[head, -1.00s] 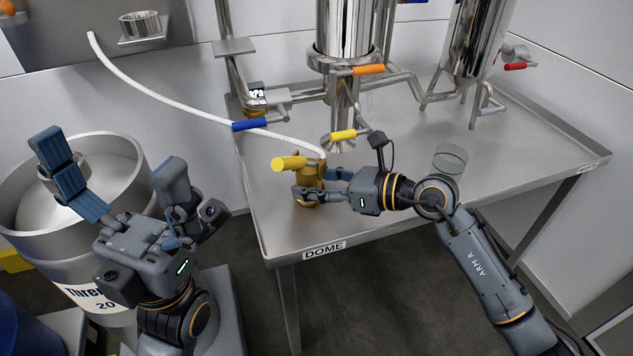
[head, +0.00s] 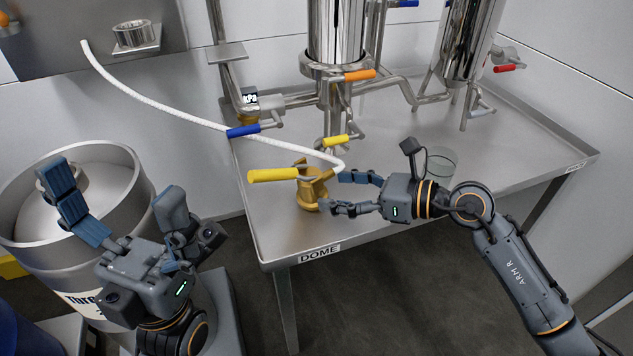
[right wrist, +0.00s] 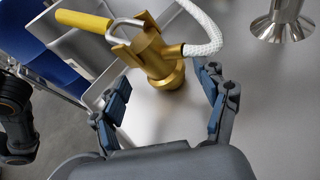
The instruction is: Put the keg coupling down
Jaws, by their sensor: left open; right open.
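The brass keg coupling (head: 309,190) stands on the steel table near its front left corner, with its yellow handle (head: 273,175) pointing left and the white hose (head: 165,106) joined to it. In the right wrist view the coupling (right wrist: 154,62) stands just beyond the spread fingers. My right gripper (head: 347,193) is open and empty, just to the right of the coupling. Its fingers also show in the right wrist view (right wrist: 165,108). My left gripper (head: 125,222) is open and empty in front of the keg (head: 120,165), away from the coupling.
Steel columns and pipes with coloured valve handles stand behind. A glass dish (head: 440,163) sits behind my right wrist. The table's front right is clear.

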